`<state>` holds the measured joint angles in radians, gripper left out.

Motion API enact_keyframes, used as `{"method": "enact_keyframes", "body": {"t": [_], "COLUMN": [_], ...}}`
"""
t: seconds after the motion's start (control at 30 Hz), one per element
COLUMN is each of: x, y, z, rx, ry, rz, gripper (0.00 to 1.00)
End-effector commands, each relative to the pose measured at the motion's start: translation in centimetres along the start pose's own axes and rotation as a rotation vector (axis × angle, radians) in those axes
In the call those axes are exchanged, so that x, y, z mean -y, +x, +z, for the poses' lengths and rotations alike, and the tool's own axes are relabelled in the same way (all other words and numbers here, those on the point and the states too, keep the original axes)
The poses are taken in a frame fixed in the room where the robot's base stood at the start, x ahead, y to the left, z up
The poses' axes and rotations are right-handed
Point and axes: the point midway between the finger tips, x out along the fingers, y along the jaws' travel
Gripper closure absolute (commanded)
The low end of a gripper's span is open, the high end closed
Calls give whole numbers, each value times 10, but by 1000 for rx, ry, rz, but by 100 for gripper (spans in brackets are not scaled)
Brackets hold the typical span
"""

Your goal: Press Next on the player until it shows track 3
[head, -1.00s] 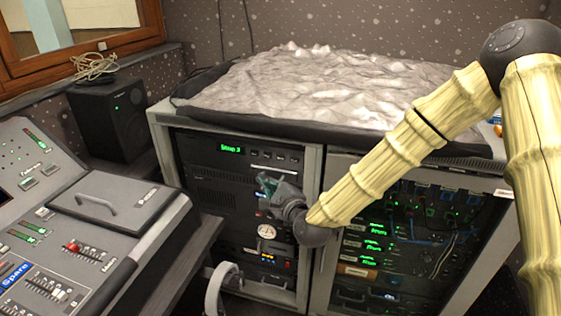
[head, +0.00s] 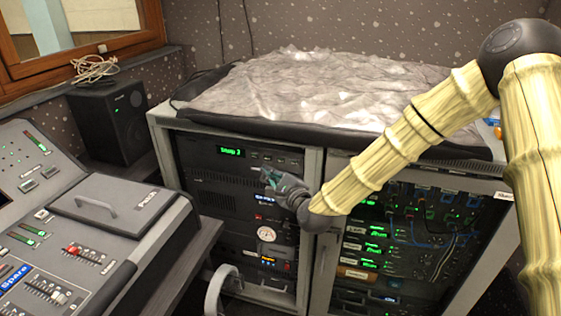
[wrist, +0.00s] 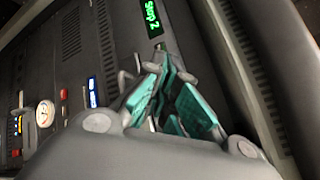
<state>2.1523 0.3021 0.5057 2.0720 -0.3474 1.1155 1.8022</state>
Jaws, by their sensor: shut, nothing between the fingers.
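The player (head: 205,150) is the top black unit in the left rack. Its green display (head: 231,152) reads a short word like "Stop" and a digit; the digit is too blurred to be sure of, 2 or 3. A row of small buttons (head: 267,157) lies right of the display; I cannot read their labels. My gripper (head: 268,176), with teal fingers, is shut and empty, just below this row. In the wrist view my gripper (wrist: 171,66) points toward the panel near the display (wrist: 152,17) and hides part of it. I cannot tell whether it touches a button.
Lower rack units carry a round gauge (head: 267,234) and a small blue display (wrist: 92,91). The right rack (head: 430,235) holds cabled gear. The mixing desk (head: 90,240) and a chair-like grey curve (head: 218,285) stand to the left and front.

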Motion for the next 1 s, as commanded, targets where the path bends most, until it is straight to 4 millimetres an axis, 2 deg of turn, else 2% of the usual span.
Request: {"method": "enact_keyframes", "body": {"t": [0.4,1.0], "x": [20,23], "y": [27,30], "z": [-20,-22], "rx": [0,-1], "ry": [0,0], "rz": [-1,0], "gripper": [100,100]}}
